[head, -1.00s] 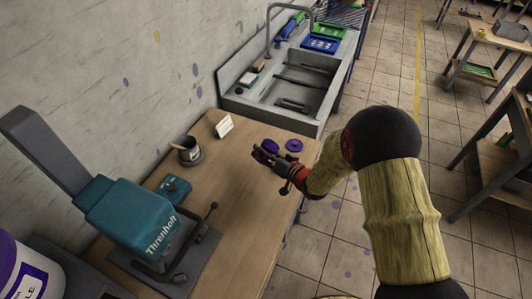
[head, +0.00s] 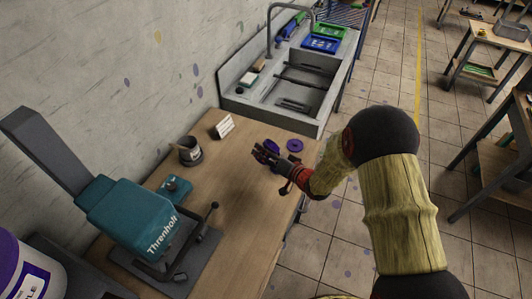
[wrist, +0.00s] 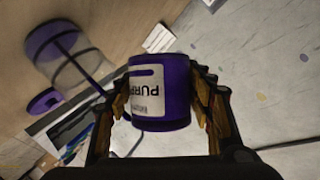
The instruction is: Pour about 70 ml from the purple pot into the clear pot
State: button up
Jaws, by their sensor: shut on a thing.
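My gripper (wrist: 158,100) is shut on the purple pot (wrist: 160,112), with its fingers on both sides of the pot. The pot's white label looks upside down in the wrist view. The clear pot (wrist: 78,62) is at the upper left there, blurred, with a purple ring and a purple streak showing in it; it stands apart from the held pot. In the head view my gripper (head: 264,155) is over the wooden table, near purple shapes it partly covers. I cannot tell the pots apart there or see the paint level.
A purple disc (head: 295,145) lies on the wooden table (head: 235,215) right of my gripper. A dark cup (head: 190,152), a white card (head: 223,127) and a teal machine (head: 130,220) are to the left. The grey sink (head: 285,85) is behind.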

jog(key=shift+m+y, duration=0.6)
jog(key=shift+m, duration=0.4)
dwell(1.8)
jog(key=shift+n+h, duration=0.6)
jog(key=shift+n, duration=0.1)
jog(key=shift+f+n+h+b, duration=0.15)
jog(key=shift+n+h+b, duration=0.35)
jog(key=shift+n+b, duration=0.5)
jog(key=shift+w+d+n, duration=0.1)
jog(key=shift+d+n, duration=0.05)
jog(key=shift+n, duration=0.15)
jog(key=shift+h, duration=0.3)
